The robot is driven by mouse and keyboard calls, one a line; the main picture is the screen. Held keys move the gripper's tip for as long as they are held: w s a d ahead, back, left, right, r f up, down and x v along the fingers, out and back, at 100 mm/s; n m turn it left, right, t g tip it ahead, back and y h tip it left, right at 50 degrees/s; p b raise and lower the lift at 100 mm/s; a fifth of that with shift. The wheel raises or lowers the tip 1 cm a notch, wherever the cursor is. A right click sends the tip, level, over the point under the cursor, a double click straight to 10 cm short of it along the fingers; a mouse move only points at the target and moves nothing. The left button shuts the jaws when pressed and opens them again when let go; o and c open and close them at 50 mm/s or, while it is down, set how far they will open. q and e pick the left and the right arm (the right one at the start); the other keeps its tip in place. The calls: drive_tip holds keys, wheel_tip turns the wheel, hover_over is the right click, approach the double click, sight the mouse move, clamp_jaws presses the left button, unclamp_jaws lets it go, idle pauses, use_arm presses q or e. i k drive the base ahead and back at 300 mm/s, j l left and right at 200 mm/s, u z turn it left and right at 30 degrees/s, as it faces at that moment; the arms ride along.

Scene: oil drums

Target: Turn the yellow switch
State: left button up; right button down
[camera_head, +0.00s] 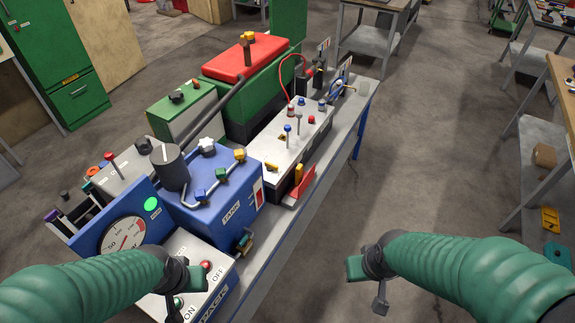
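Several yellow parts show on the bench, and I cannot tell for sure which one is the yellow switch. A yellow knob (239,155) sits on the pipe of the blue tank box (212,215). My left gripper (184,290) is over the ON/OFF box (187,262) at the bench's near end; its finger gap is unclear. My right gripper (368,282) is over open floor, right of the bench, with its fingers apart and nothing between them.
A blue gauge panel (122,232) and a dark knob (170,166) stand near the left arm. A red-lidded green box (246,60) and a long dark lever (240,88) are farther back. A wooden table (562,75) is at right. Floor between bench and table is clear.

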sight(271, 167)
drive_tip(key=i+l+z, duration=0.35)
drive_tip(key=i+u, duration=0.2)
drive_tip(key=u, duration=0.15)
drive_tip(key=i+l+u, duration=0.1)
drive_tip(key=u, duration=0.3)
drive_tip(key=i+l+u, duration=0.2)
drive_tip(key=u, duration=0.15)
drive_tip(key=i, duration=0.05)
